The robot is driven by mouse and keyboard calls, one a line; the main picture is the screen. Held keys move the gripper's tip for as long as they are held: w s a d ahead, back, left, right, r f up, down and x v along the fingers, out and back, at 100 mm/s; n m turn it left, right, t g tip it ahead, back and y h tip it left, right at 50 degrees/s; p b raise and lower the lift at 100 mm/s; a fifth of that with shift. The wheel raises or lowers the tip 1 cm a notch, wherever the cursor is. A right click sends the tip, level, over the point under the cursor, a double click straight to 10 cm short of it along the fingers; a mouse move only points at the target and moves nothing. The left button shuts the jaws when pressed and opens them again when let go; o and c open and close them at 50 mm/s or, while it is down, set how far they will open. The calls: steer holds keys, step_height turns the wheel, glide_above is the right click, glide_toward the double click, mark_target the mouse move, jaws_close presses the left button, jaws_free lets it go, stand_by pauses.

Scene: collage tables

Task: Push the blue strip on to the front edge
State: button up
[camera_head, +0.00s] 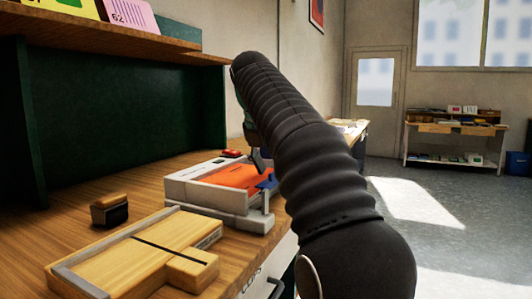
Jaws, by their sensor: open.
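A blue strip (267,181) shows as a small patch at the right end of an orange sheet (235,176), in a white and grey tray-like device (187,186) on the wooden table. The rest of the strip is hidden behind my black arm. My gripper (258,160) shows only in part, as dark pieces at the left side of the arm, just above the blue patch. It is open. I cannot tell whether it touches the strip.
A wooden board with a grey rail (140,250) lies in front of the device. A small dark block with a tan top (110,210) stands to its left, and a red object (231,153) lies behind it. A shelf (110,40) overhangs the back. Bare tabletop shows at left.

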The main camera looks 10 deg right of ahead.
steer(key=shift+v, duration=3.25)
steer(key=shift+s+d+m, duration=0.3)
steer(key=shift+s+m, duration=0.4)
steer(key=shift+m, duration=0.3)
steer(key=s+d+f+m+t+y, duration=0.1)
steer(key=s+f+m, duration=1.2)
steer(key=f, duration=0.3)
steer(key=s+d+f+m+t+y, duration=0.1)
steer(key=s+f+m, duration=1.2)
steer(key=s+f, duration=0.2)
step_height(320, 180, down, 3)
steer(key=shift+d+r+m+y, duration=0.2)
steer(key=shift+d+m+y, duration=0.15)
steer(key=shift+m+y, duration=0.05)
